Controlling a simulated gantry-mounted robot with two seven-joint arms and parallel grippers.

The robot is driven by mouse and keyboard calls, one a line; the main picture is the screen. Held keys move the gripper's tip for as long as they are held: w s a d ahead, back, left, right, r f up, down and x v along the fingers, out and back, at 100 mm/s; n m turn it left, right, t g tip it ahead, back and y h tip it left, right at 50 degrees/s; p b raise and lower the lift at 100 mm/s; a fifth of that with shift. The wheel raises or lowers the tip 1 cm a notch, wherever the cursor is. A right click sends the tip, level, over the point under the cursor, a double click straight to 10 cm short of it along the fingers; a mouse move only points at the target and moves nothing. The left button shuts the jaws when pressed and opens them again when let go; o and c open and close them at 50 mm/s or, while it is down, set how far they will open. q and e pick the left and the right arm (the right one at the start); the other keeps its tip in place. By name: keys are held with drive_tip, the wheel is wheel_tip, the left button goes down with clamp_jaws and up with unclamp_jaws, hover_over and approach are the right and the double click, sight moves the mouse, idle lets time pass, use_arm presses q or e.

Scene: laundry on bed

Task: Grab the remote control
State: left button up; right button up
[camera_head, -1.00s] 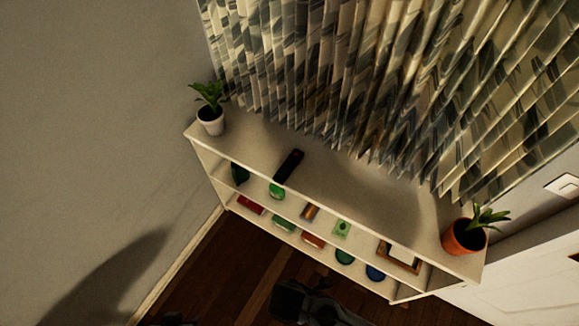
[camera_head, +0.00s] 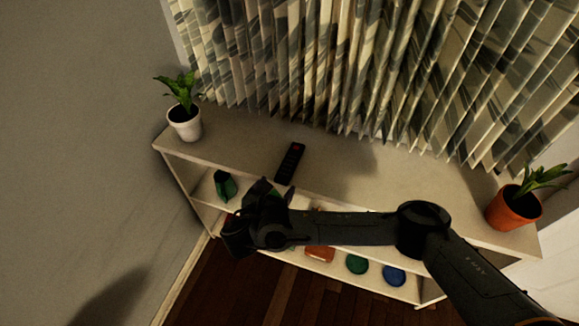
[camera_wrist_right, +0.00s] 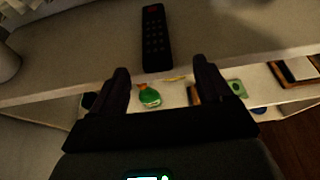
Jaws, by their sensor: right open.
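The black remote control (camera_head: 290,163) lies on the top board of the low shelf (camera_head: 345,172), near its front edge. In the right wrist view the remote control (camera_wrist_right: 155,38) lies just beyond and between my two fingers, its long side pointing away from me. A red button shows at its far end. My right gripper (camera_head: 265,188) is in front of the shelf, just short of the remote. In the right wrist view my right gripper (camera_wrist_right: 160,88) is open and empty. My left gripper is not in view.
A white-potted plant (camera_head: 184,120) stands at the shelf's left end, and an orange-potted plant (camera_head: 513,207) at its right end. Pleated curtains (camera_head: 330,65) hang behind. Small items, including a green bottle (camera_wrist_right: 149,96), sit on the lower boards. The top board around the remote is clear.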

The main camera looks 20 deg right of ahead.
sight(288, 166)
drive_tip(key=x, duration=0.4)
drive_tip(key=shift+d, duration=0.1)
drive_tip(key=shift+w+r+b+x, duration=0.1)
drive_tip(key=shift+r+b+x, duration=0.05)
drive_tip(key=shift+x, duration=0.75)
drive_tip(key=shift+w+r+b+x, duration=0.1)
drive_tip(key=shift+w+x, duration=0.05)
drive_tip(key=shift+x, duration=0.8)
drive_tip(key=shift+w+r+b+x, duration=0.1)
drive_tip(key=shift+r+b+x, duration=0.05)
drive_tip(key=shift+x, duration=0.75)
drive_tip(key=shift+c, duration=0.4)
drive_tip(key=c, duration=1)
drive_tip(key=shift+r, duration=0.1)
